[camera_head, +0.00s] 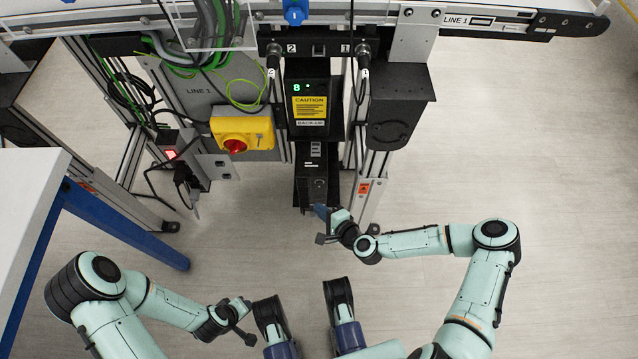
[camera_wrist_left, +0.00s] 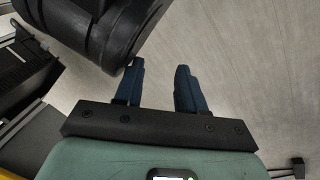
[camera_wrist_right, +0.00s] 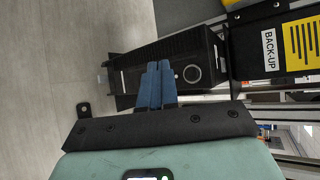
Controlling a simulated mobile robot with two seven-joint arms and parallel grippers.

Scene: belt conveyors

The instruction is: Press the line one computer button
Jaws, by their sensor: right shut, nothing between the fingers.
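The line one computer is a black tower (camera_head: 313,188) low in the stand, below the back-up unit. In the right wrist view the black computer (camera_wrist_right: 135,66) shows a round button (camera_wrist_right: 192,73) with a light ring on its front. My right gripper (camera_head: 321,211) is at the computer's near end; its blue fingers (camera_wrist_right: 158,64) are together and empty. They overlap the computer's front in view, beside the button; I cannot tell whether they touch it. My left gripper (camera_wrist_left: 160,65) has its blue fingers apart, with nothing between them, away from the computer.
A black back-up unit (camera_head: 309,103) with a yellow caution label stands above the computer. A yellow box with a red knob (camera_head: 235,146) is to its left. A blue-legged white table (camera_head: 35,185) is at the left. The floor at right is clear.

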